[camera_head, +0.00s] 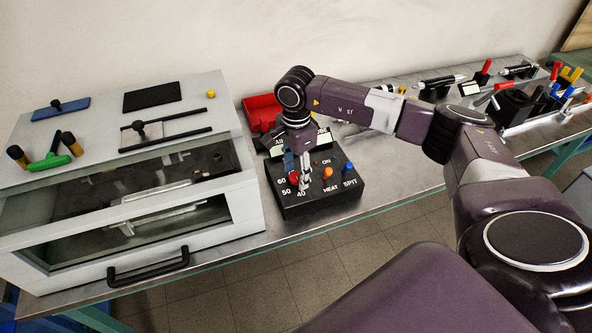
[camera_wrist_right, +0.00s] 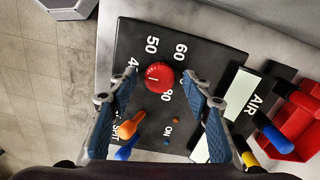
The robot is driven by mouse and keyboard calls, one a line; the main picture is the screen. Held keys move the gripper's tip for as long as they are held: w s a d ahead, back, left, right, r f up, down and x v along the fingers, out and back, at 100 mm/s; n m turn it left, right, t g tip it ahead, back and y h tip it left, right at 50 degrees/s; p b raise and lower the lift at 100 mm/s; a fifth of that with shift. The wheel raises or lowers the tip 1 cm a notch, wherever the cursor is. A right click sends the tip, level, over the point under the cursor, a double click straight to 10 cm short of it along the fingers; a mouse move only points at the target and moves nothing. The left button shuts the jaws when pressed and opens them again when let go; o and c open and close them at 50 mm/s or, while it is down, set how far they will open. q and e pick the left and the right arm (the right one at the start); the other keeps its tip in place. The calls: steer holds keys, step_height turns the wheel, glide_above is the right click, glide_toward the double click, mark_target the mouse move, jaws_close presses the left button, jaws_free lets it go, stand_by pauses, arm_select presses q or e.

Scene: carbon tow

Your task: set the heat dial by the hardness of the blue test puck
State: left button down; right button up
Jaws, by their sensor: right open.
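The heat dial is a round red knob (camera_head: 294,178) on a black control box (camera_head: 318,200). In the right wrist view the red dial (camera_wrist_right: 159,76) has a small white mark on its top, with white numbers such as 40, 50 and 60 around it. I cannot tell surely which number the mark points to. My right gripper (camera_head: 303,184) is over the box at the dial. In the right wrist view its two blue fingers (camera_wrist_right: 158,88) are open, one on each side of the dial, apart from it. I cannot make out a blue test puck. My left gripper is out of view.
An orange lever (camera_head: 328,172) and a blue lever (camera_head: 348,167) stand on the box beside the dial. A white glass-fronted cabinet (camera_head: 245,205) is to the left. A red bin (camera_head: 258,108) is behind. Tools and fixtures crowd the bench's far right.

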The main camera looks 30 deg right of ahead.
steer(key=shift+c, duration=0.7)
steer(key=c, duration=1)
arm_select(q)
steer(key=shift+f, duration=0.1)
